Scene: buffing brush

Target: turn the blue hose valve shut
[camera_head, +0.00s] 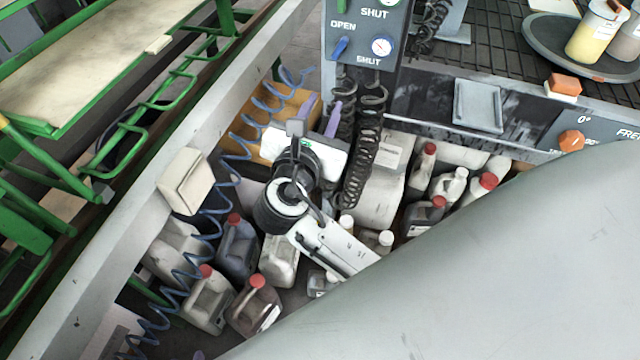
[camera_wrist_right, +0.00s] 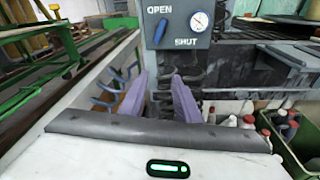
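The blue hose valve (camera_head: 340,47) is a small lever on a grey panel (camera_head: 363,18), between the words OPEN above and SHUT below. It stands nearly upright, slightly tilted. In the right wrist view the blue valve (camera_wrist_right: 160,31) is near the top centre, beyond the fingertips. My right gripper (camera_head: 321,106) is below the panel, its purple fingers pointing toward it. In the right wrist view my right gripper (camera_wrist_right: 159,78) is open and empty, its fingers apart and not touching the valve. My left gripper is not in view.
A round white gauge (camera_head: 381,45) sits right of the valve. Dark coiled hoses (camera_head: 367,135) hang below the panel, close to my right fingers. A blue coiled hose (camera_head: 225,185) hangs to the left. Several bottles (camera_head: 238,245) stand below. A green frame (camera_head: 120,130) is at the left.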

